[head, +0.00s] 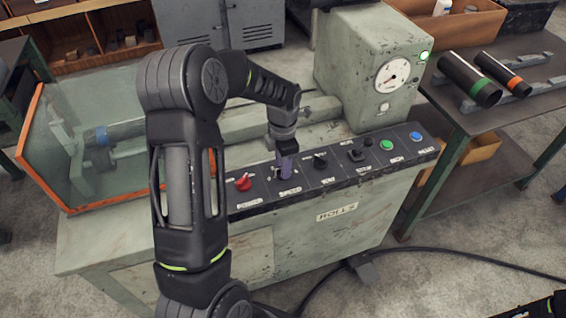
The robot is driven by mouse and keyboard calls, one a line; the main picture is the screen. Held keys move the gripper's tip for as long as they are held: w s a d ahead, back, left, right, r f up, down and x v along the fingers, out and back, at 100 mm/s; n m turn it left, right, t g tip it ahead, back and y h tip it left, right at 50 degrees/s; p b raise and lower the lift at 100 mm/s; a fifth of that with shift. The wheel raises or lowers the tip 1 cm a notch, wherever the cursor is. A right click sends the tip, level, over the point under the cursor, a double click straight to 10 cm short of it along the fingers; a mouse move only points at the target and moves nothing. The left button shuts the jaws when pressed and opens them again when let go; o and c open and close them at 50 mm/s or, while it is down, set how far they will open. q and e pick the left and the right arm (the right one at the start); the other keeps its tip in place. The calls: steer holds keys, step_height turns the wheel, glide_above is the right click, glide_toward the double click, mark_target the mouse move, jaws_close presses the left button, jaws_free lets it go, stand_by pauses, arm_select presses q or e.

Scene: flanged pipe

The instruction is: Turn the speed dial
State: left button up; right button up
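The control panel (330,182) runs along the front top edge of the green machine. The speed dial sits above the label that seems to read SPEED (290,190), between the red power knob (243,183) and another black knob (320,160). My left gripper (286,172) points down right at the speed dial and covers most of it. The fingertips are small and dark here, and I cannot tell whether they are closed on the dial or just around it. The dial's pointer is hidden. Only part of my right arm shows at the bottom right corner.
A round gauge (392,75) and a lit green lamp (424,56) are on the machine's housing. Further right on the panel are a green button (386,145) and a blue button (416,135). An orange-edged clear guard (70,130) stands left. Pipes (470,80) lie on a side table.

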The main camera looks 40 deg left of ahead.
arm_select(q)
steer(key=shift+c, duration=0.3)
jaws_close()
stand_by(0.3)
